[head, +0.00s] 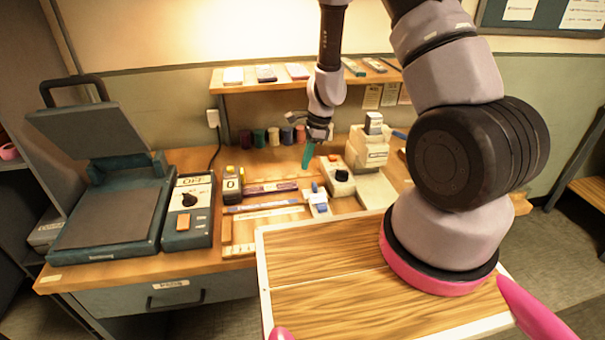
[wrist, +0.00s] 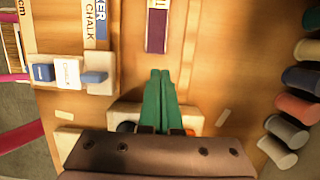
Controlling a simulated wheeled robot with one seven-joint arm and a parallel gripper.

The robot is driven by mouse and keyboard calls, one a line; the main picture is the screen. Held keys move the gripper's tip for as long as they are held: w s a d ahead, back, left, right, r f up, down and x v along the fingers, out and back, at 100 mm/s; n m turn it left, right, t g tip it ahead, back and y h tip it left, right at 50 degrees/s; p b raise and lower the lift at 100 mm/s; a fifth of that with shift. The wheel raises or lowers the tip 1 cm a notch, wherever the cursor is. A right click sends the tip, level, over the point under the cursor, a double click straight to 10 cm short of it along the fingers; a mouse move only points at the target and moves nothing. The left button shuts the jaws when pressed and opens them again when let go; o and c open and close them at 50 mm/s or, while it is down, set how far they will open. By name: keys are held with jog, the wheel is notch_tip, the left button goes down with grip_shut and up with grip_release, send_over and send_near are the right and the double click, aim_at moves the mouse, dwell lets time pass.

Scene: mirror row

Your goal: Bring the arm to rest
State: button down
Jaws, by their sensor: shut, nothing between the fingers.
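My gripper (head: 308,155) hangs over the middle of the wooden workbench in the head view, pointing down, with green fingers closed together. In the wrist view the green fingertips (wrist: 160,80) lie side by side with nothing between them. My arm bends from the upper right of the head view down to the bench. Below the fingers in the wrist view is a pale block with a dark round part (wrist: 125,127), partly hidden by my gripper.
A heat press (head: 110,200) stands open at the left beside a switch box (head: 188,212). Several coloured spools (head: 259,138) line the back under a shelf (head: 300,83). A dark-knobbed device (head: 341,178) and a pale stacked machine (head: 368,150) stand right of my gripper. Strips lie in front.

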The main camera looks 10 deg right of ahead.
jog(key=s+d+r+n+t, duration=0.1)
jog(key=r+n, duration=0.1)
jog(key=r, duration=0.8)
jog(key=s+d+r+n+t+y, duration=0.1)
jog(key=s+r+n, duration=0.1)
jog(key=r, duration=0.7)
jog(key=s+d+r+n+t, duration=0.1)
jog(key=r+n, duration=0.2)
jog(key=r, duration=0.7)
jog(key=s+d+r+n+t+h, duration=0.1)
jog(key=s+d+r+n+t, duration=0.1)
jog(key=s+r, duration=0.5)
jog(key=s+d+r+n+t, duration=0.2)
jog(key=s+d+r+n, duration=0.1)
jog(key=s+r, duration=0.4)
jog(key=shift+s+n+h, duration=0.4)
jog(key=shift+s+n, duration=0.5)
